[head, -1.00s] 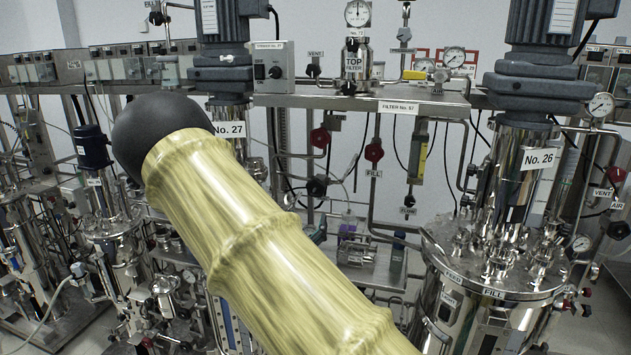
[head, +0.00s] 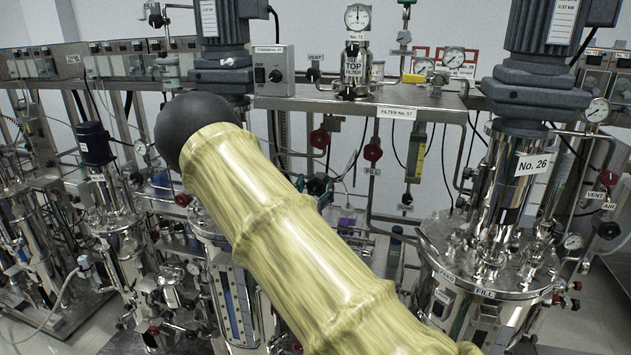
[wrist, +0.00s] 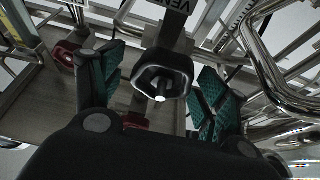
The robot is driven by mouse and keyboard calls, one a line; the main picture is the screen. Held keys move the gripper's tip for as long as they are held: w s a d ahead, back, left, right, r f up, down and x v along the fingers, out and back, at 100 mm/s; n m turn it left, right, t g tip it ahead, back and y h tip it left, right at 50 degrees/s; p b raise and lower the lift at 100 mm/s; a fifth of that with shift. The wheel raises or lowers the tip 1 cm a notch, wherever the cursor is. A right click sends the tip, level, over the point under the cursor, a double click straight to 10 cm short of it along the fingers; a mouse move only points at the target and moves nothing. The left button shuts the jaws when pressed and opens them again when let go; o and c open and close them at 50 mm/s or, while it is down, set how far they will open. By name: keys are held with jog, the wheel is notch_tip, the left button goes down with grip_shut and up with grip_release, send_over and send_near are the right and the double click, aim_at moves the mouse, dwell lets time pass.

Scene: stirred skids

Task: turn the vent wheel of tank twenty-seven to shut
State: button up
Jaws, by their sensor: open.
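In the wrist view a dark handwheel (wrist: 162,80) with a pale centre hangs below a plate lettered VENT (wrist: 178,8), partly cut off. My gripper (wrist: 160,68) is open, its teal-padded fingers on either side of the wheel. Gaps show between pads and wheel, and I see no contact. The tank number does not show there. In the head view my arm covers much of tank twenty-seven and its number plate; its grey motor (head: 222,40) rises above.
In the wrist view a red handwheel (wrist: 65,54) lies left, another red part (wrist: 135,121) below, and shiny curved pipes (wrist: 265,50) close on the right. In the head view tank twenty-six (head: 485,262) stands right, and a filter shelf (head: 385,98) runs between.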

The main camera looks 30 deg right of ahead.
jog(key=shift+w+d, duration=0.15)
jog(key=c, duration=1.1)
jog(key=shift+o, duration=0.2)
